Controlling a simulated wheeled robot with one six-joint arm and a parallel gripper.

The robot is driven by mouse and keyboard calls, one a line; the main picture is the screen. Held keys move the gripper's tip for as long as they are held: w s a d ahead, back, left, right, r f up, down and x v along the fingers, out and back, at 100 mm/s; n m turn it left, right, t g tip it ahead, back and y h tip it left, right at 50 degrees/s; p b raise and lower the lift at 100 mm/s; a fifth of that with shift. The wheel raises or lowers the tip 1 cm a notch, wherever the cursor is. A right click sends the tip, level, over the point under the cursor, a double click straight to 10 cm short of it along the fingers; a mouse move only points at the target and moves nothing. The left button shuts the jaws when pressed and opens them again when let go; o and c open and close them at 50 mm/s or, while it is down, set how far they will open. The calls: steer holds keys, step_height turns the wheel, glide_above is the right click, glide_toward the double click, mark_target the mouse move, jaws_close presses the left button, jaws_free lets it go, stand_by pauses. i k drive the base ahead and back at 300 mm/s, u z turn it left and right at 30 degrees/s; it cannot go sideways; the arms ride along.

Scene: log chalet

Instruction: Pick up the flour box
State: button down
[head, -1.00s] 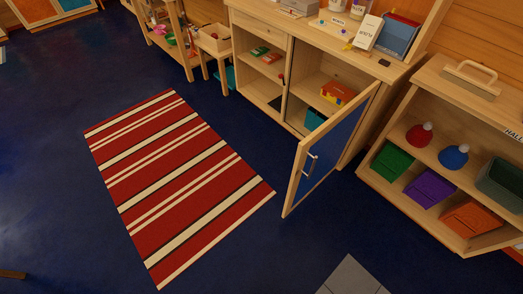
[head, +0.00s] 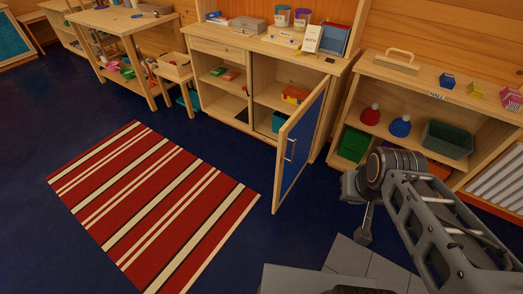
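I cannot make out a thing plainly marked as flour. A white upright box or card (head: 311,39) with dark print stands on top of the wooden cabinet, left of a blue-grey bin; its print is too small to read. A red and yellow box (head: 295,94) lies on the cabinet's inner shelf behind the open door. My arm comes in from the lower right. Its end, which I take for my gripper (head: 363,238), hangs over the floor right of the cabinet door, well apart from both boxes. Its fingers are too small to judge.
The blue cabinet door (head: 301,146) stands open into the room. A low shelf (head: 400,76) with red and blue hats and bins stands at the right. A striped rug (head: 154,208) lies flat on open floor at the left. A workbench (head: 122,22) stands at the back left.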

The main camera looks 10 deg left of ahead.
mark_target(312, 41)
steer(key=u, duration=0.2)
steer(key=i, duration=1)
